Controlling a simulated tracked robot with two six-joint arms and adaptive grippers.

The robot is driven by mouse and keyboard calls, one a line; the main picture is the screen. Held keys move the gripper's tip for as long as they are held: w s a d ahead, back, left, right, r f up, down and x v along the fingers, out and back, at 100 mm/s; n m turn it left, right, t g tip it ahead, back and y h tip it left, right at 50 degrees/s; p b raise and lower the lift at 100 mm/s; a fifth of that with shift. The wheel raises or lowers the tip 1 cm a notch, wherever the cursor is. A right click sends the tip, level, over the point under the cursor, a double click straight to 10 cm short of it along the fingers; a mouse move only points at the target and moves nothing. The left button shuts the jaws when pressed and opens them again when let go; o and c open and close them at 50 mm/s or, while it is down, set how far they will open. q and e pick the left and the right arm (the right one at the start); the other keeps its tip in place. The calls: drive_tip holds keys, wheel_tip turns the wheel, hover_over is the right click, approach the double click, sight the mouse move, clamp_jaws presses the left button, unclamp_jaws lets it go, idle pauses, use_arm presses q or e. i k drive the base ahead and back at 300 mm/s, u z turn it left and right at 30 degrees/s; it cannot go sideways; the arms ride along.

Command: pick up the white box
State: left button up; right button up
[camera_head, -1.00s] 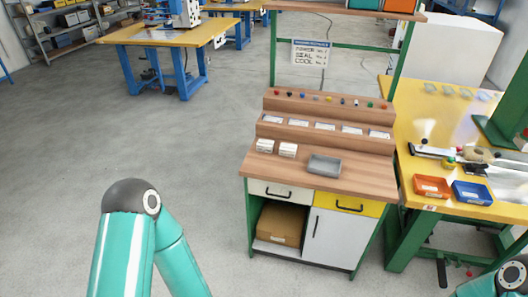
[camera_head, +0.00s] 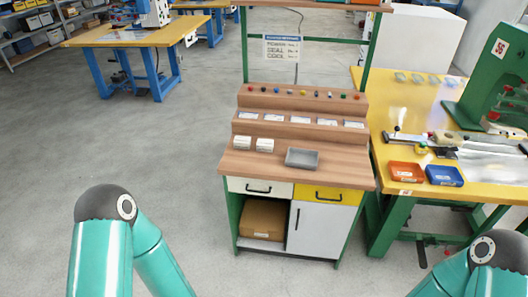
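Two small white boxes stand side by side on the left of the workstation's wooden top: the left white box (camera_head: 243,143) and the right white box (camera_head: 265,145). I cannot tell which of them the task means. They seem to rest flat, with a narrow gap between them. The teal links of both my arms show at the lower left and lower right, well short of the boxes. Neither gripper is in view.
A grey tray (camera_head: 302,157) sits right of the boxes. Behind are stepped wooden shelves (camera_head: 300,124) with labels and small coloured knobs. A yellow table (camera_head: 405,167) with an orange bin (camera_head: 406,171) and a blue bin (camera_head: 444,175) adjoins at right. Open floor (camera_head: 130,150) lies left.

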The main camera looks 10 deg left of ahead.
sight(240, 142)
drive_tip(key=u, duration=0.5)
drive_tip(key=k, duration=1.15)
drive_tip(key=u, duration=1.2)
drive_tip(key=i, duration=2.15)
drive_tip(key=z, duration=0.6)
drive_tip(key=i, duration=1.15)
drive_tip(key=z, duration=0.95)
drive_tip(key=i, duration=0.35)
drive_tip(key=z, duration=0.2)
drive_tip(key=k, duration=0.45)
